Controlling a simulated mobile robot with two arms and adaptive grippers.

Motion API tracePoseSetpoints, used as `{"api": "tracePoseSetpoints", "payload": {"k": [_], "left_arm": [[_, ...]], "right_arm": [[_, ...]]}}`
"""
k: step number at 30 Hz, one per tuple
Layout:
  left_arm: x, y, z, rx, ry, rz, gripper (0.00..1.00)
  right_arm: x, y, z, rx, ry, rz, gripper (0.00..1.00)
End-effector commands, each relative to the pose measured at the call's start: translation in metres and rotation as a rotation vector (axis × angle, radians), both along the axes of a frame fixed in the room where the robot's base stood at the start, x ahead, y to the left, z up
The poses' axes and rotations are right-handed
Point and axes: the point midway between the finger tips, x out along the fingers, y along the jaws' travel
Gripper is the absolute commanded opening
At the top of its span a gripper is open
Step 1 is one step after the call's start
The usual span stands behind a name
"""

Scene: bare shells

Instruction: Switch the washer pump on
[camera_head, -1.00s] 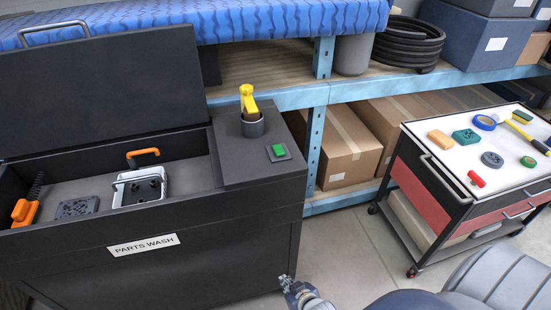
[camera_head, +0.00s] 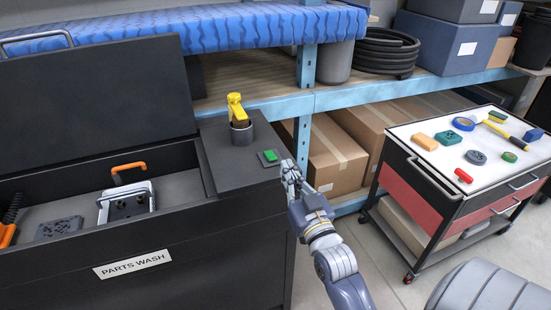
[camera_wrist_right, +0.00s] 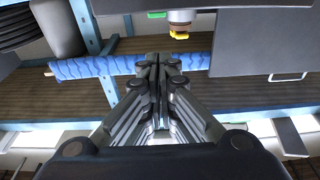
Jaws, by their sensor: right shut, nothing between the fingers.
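The parts washer (camera_head: 200,255) is a dark cabinet labelled PARTS WASH, with its lid up. A green switch (camera_head: 270,155) on a dark plate sits on the right part of its top. It also shows in the right wrist view (camera_wrist_right: 157,15) at the top edge. Whether the switch is on cannot be told. My right gripper (camera_head: 287,166) is shut and empty, just right of the switch and close to the washer's right edge; it appears apart from the switch. Its closed fingers (camera_wrist_right: 160,62) also show in the wrist view. My left gripper is not in view.
A metal basket (camera_head: 127,203) lies in the washer's basin. A blue shelf frame (camera_head: 420,88) stands behind. A white-topped cart (camera_head: 470,140) with small items stands at the right.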

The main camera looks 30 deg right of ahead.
Motion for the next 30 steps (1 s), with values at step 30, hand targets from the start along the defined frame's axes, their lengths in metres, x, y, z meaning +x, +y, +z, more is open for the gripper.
{"api": "tracePoseSetpoints", "payload": {"k": [30], "left_arm": [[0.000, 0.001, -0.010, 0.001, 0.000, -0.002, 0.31]], "right_arm": [[0.063, -0.018, 0.024, -0.004, -0.026, -0.005, 0.00]]}}
